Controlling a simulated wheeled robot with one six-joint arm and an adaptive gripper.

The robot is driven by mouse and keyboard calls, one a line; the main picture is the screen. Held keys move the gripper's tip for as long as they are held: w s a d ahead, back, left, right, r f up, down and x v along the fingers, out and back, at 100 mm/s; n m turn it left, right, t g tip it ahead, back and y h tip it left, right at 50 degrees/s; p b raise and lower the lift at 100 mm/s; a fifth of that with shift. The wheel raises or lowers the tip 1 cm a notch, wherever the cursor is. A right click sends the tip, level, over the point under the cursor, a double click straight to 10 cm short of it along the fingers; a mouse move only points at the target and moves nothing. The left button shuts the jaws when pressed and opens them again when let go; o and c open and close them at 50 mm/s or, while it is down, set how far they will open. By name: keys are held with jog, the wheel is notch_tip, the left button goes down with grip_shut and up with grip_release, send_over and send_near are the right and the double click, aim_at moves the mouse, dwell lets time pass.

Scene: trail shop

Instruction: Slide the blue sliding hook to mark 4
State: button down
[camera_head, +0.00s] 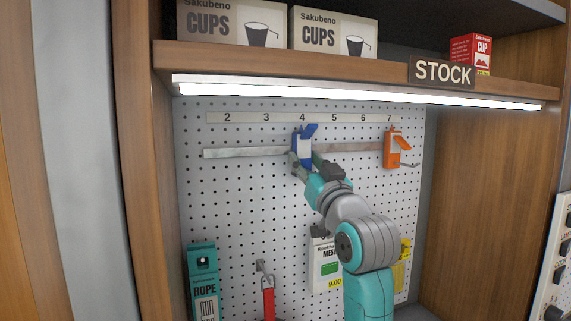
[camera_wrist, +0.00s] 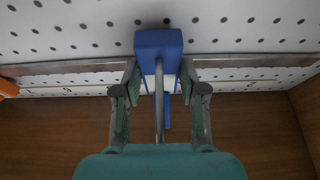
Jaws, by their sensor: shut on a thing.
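The blue sliding hook (camera_head: 303,148) sits on the metal rail (camera_head: 245,152) of the pegboard, just below the 4 on the number strip (camera_head: 283,117). My gripper (camera_head: 302,163) is at the blue hook, its fingers reaching it from below right. In the wrist view, the fingers of my gripper (camera_wrist: 160,92) stand on both sides of the blue hook (camera_wrist: 158,42) and are shut on it. The hook's grey prong points toward the wrist camera between the fingers. The rail (camera_wrist: 70,67) also shows there behind the hook.
An orange hook (camera_head: 393,149) is on the rail's right end, below 7. A shelf with cup boxes (camera_head: 333,32) and a STOCK sign (camera_head: 442,72) is above. A rope box (camera_head: 203,285), a red hanging item (camera_head: 268,295) and a mesh package (camera_head: 325,266) are lower down.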

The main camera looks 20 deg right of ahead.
jog(key=shift+d, duration=0.55)
jog(key=c, duration=0.6)
grip_release()
jog(key=shift+d, duration=0.2)
jog(key=shift+c, duration=0.2)
jog(key=shift+a, duration=0.1)
jog(key=v, duration=1.2)
